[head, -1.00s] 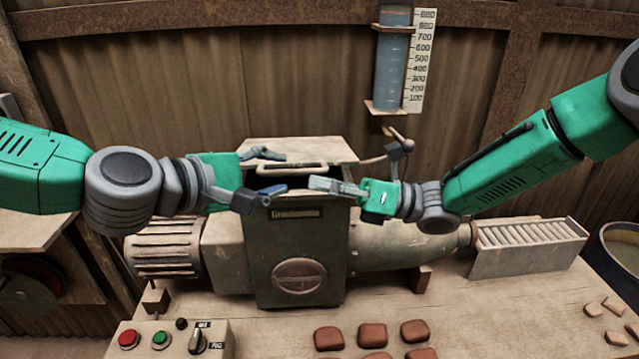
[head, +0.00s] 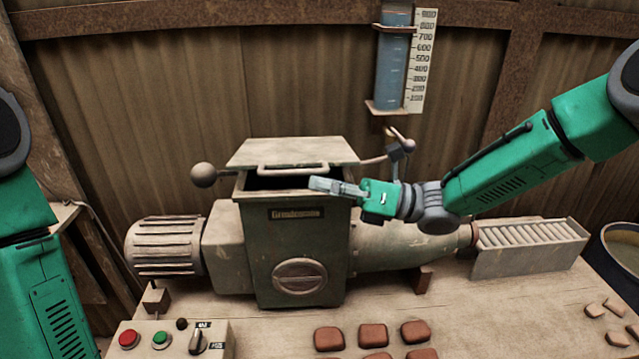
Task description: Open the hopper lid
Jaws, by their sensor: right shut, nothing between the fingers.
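The hopper (head: 300,243) is a dark green box on the press, in the middle of the head view. Its pale lid (head: 290,152) is tilted up at the back, and the dark opening shows in front of it. A light handle (head: 293,168) runs along the lid's near edge. My right gripper (head: 318,184) is shut and empty. It appears over the right part of the hopper's opening, just in front of the lid; I cannot tell whether it touches anything. My left arm stands at the left edge, and its gripper is out of view.
A ball-ended lever (head: 203,175) sticks out left of the hopper. A water gauge (head: 393,60) hangs on the wall behind. A button box (head: 175,340) and several red-brown tiles (head: 372,334) lie in front. A roller chute (head: 530,245) stands at right.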

